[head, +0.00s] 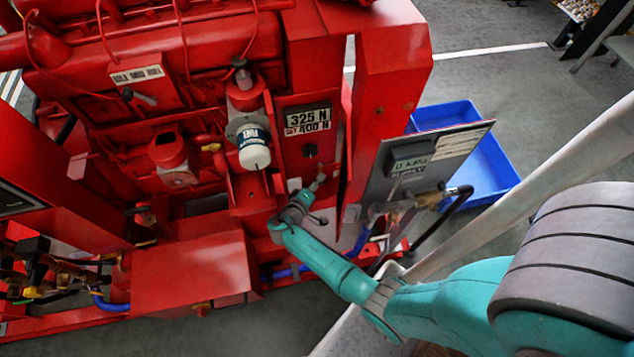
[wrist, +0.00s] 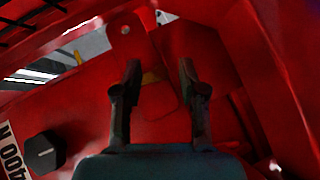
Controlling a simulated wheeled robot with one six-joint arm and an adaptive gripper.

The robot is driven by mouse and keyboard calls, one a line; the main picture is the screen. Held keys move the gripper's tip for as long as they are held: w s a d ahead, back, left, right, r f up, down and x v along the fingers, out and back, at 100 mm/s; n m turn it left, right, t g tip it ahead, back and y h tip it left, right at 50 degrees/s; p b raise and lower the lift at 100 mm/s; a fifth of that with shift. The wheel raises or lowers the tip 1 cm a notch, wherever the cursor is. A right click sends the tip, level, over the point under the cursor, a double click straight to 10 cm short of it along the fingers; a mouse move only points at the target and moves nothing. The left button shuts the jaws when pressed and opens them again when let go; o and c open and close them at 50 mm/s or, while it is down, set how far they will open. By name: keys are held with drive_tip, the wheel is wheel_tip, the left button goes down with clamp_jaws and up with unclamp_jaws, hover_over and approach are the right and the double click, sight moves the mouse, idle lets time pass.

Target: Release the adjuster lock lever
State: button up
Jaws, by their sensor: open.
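My gripper (wrist: 160,72) is open, with its two dark fingers apart in the wrist view. In the head view my gripper (head: 318,183) is low at the red panel below the load display. A flat red bar (wrist: 126,36) with a hole near its end lies beyond and between the fingers. It may be the adjuster lock lever, but I cannot tell for sure. I see no clear contact between the fingers and the bar.
A black knob (wrist: 45,152) sits left of my gripper, also in the head view (head: 310,150), under the 325 N / 400 N display (head: 307,119). A white-and-blue filter (head: 252,148) is to the left. A grey panel (head: 415,165) and blue tray (head: 485,170) are right.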

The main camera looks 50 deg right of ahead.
clamp_jaws()
drive_tip(key=shift+s+d+f+n+h, duration=0.1)
drive_tip(key=shift+s+d+n+h, duration=0.15)
drive_tip(key=shift+n+h, duration=0.3)
unclamp_jaws()
drive_tip(key=v, duration=1.2)
